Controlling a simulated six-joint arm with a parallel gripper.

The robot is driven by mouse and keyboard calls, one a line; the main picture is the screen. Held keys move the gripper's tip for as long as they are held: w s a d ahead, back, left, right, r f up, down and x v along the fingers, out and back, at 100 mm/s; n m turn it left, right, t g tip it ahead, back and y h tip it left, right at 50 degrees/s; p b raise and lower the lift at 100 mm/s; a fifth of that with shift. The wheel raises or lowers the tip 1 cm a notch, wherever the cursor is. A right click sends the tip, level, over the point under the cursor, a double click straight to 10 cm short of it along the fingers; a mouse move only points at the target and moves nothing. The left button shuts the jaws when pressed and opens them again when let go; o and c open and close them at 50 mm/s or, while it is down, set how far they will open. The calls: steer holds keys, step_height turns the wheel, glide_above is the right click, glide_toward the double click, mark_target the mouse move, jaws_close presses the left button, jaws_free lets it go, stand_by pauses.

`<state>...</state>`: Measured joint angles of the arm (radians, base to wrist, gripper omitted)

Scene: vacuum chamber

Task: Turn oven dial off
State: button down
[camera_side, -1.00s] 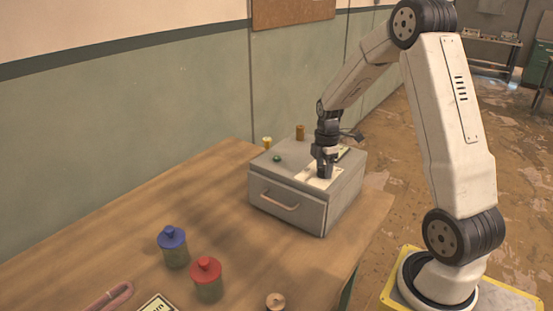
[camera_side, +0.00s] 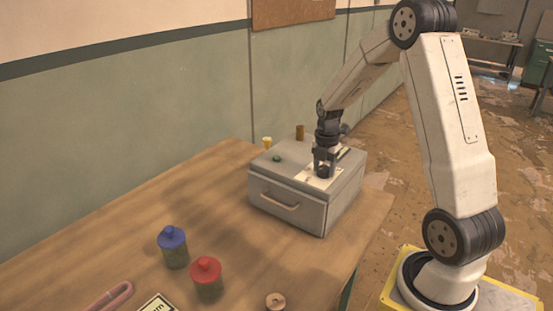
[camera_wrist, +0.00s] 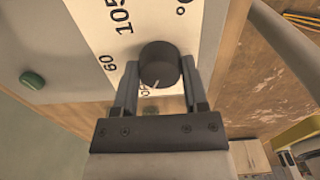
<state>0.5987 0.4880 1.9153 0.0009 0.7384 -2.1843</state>
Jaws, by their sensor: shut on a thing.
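The oven (camera_side: 290,205) is a grey box with a drawer handle on its front, standing on the wooden table. Its dial (camera_wrist: 159,64) is a dark round knob on a white label (camera_wrist: 112,30) on the oven's top. The label shows "60", "105" and a degree mark, and part of "OFF" beside the knob. A light pointer line on the knob faces the part-hidden "OFF" lettering. My gripper (camera_side: 323,172) points down at the oven top. In the wrist view, my gripper (camera_wrist: 160,75) has its fingers on both sides of the knob, shut on it.
A green button (camera_wrist: 32,80) is on the oven top, left of the label in the wrist view. Blue-lidded (camera_side: 173,248) and red-lidded (camera_side: 207,280) jars stand on the table in front. Small yellow (camera_side: 267,143) and brown (camera_side: 300,132) items stand behind the oven.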

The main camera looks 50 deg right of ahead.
mark_target(324, 168)
steer(key=shift+c, duration=0.5)
jaws_free()
steer(key=shift+r, duration=3.95)
